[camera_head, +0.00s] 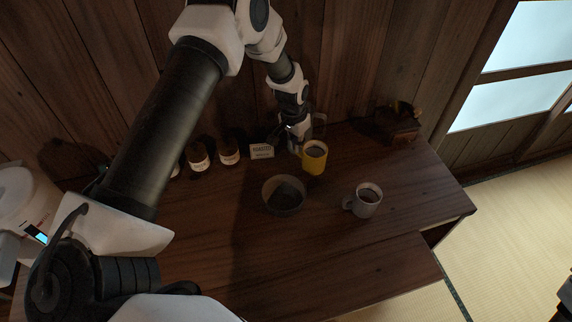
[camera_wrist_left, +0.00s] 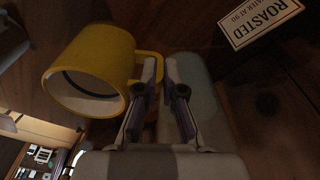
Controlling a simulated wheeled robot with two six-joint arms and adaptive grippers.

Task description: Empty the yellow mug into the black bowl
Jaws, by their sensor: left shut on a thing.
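The yellow mug (camera_head: 316,161) is near the back of the wooden table, to the right of and behind the black bowl (camera_head: 270,203). It looks close to upright, with dark contents showing in its mouth. My left gripper (camera_head: 297,144) is at the mug's left side. In the left wrist view, my left gripper (camera_wrist_left: 160,75) is shut on the handle of the yellow mug (camera_wrist_left: 85,52). The bowl stands on the table, and its inside is dark; I cannot tell what is in it. Whether the mug touches the table is unclear.
A grey mug (camera_head: 367,203) with dark contents stands right of the bowl. A small label sign (camera_head: 261,151) and two dark jars (camera_head: 198,158) (camera_head: 229,152) stand along the back. A wooden box (camera_head: 398,124) is at the back right. The table front is clear.

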